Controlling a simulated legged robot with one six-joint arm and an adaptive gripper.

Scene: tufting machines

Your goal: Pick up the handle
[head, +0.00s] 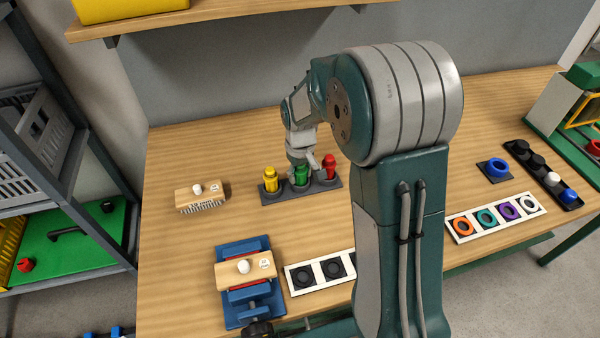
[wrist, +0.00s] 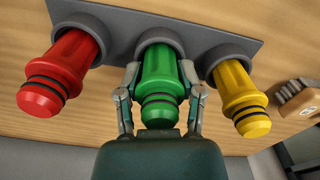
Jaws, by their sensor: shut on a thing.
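A green handle (head: 301,176) stands in the middle socket of a dark grey holder (head: 286,187) on the wooden table. It also shows in the wrist view (wrist: 160,78), with its inner end still inside the socket ring. A yellow handle (head: 271,181) stands to its left in the head view and a red handle (head: 329,165) to its right. In the wrist view the red one (wrist: 62,68) is on the left and the yellow one (wrist: 238,95) on the right. My gripper (wrist: 159,82) is shut on the green handle, one finger on each side. My arm partly hides the gripper in the head view.
A wooden brush (head: 198,192) lies left of the holder. A blue fixture (head: 236,310) bearing a wooden block stands in front. A white tray with coloured rings (head: 495,217) and a dark tray (head: 520,154) are at the right. A shelf (head: 220,18) hangs above.

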